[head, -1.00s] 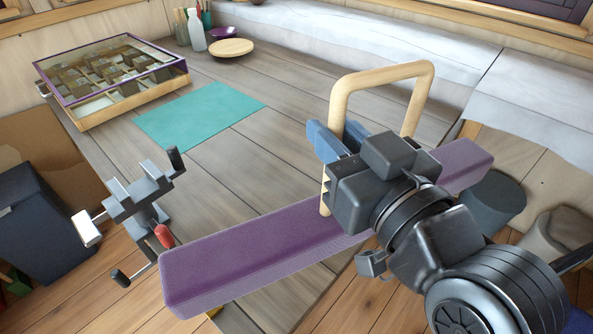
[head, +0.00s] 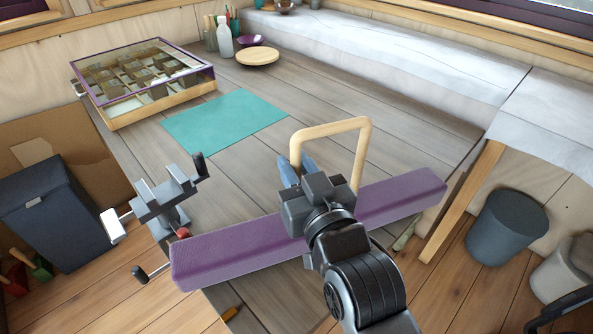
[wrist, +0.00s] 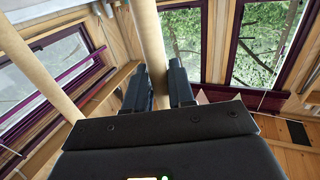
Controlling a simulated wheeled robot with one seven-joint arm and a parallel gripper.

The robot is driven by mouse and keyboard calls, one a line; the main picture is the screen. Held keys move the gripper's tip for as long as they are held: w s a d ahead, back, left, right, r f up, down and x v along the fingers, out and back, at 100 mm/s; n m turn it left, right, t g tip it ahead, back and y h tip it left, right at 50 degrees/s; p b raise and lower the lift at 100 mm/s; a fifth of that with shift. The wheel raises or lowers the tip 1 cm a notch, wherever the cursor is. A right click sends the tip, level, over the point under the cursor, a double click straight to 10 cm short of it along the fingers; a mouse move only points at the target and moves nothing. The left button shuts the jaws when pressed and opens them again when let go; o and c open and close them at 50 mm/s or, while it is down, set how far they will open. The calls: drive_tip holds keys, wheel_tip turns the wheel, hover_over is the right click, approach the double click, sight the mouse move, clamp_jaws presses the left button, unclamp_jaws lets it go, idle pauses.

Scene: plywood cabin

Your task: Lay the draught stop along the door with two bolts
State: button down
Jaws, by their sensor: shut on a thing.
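The draught stop (head: 400,197) is a long purple padded bar with a pale wooden loop handle (head: 352,125) standing up from its middle. My gripper (head: 298,170) is shut on one upright of that handle. In the wrist view the handle (wrist: 149,45) passes between the two dark fingers (wrist: 158,88). The bar appears held over the front edge of the grey plank table (head: 240,165), sloping up to the right. Whether its underside touches the table is hidden. The door and its two bolts are not seen in these views.
A dark clamp-like fixture (head: 160,200) with a red knob sits at the table's left edge, close to the bar's left end. A compartment box (head: 145,80), teal mat (head: 225,120) and wooden plate (head: 257,56) are on the table.

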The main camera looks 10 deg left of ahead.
drive_tip(key=shift+f, duration=0.75)
drive_tip(key=c, duration=1)
unclamp_jaws()
drive_tip(key=shift+o, duration=0.2)
drive_tip(key=b+v, duration=0.3)
drive_tip(key=v, duration=0.9)
drive_tip(key=shift+r, duration=0.1)
